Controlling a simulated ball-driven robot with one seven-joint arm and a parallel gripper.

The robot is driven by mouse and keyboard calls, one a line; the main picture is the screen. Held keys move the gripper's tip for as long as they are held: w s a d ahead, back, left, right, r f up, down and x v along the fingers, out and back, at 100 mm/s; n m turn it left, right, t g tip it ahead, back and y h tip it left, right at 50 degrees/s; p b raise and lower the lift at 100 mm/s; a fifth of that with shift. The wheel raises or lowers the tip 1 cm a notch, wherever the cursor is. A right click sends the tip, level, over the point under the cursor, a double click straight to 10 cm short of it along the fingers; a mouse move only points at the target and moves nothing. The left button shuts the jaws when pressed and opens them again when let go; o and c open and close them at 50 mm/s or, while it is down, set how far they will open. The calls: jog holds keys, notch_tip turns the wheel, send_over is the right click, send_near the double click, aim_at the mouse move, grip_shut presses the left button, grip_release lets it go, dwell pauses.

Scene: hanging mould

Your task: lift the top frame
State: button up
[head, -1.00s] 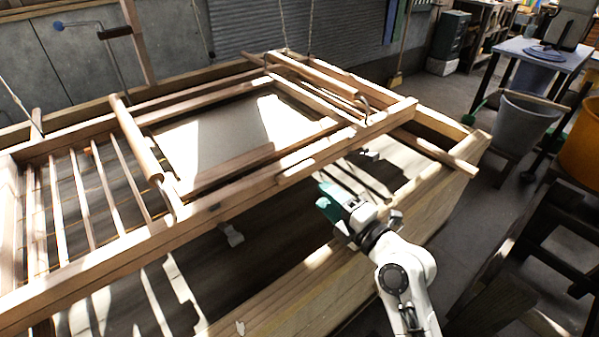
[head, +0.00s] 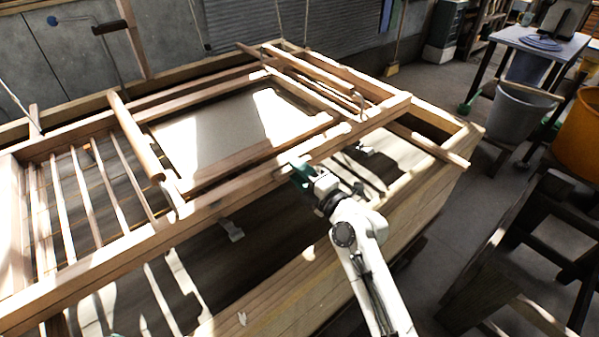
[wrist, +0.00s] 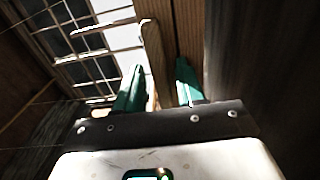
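A large wooden frame (head: 215,204) hangs over the wooden vat, with slats at its left and a pale rectangular panel (head: 220,130) in its middle. I cannot tell clearly where a separate top frame begins. My gripper (head: 299,172), with green fingers, is at the near long rail, right of its middle. In the wrist view my gripper (wrist: 160,82) has its fingers apart, with a narrow wooden bar (wrist: 152,55) showing between them. A gap shows between the bar and the right finger. In the head view the rail partly hides the fingertips.
The wooden vat (head: 285,292) lies under the frame. Crossbars (head: 318,75) lie at the frame's right end, and cords run upward. A grey bucket (head: 517,112), an orange bucket (head: 580,140) and a dark wooden stand (head: 520,235) are at the right. Floor is open between vat and stand.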

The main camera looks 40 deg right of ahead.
grip_shut()
dwell(0.3)
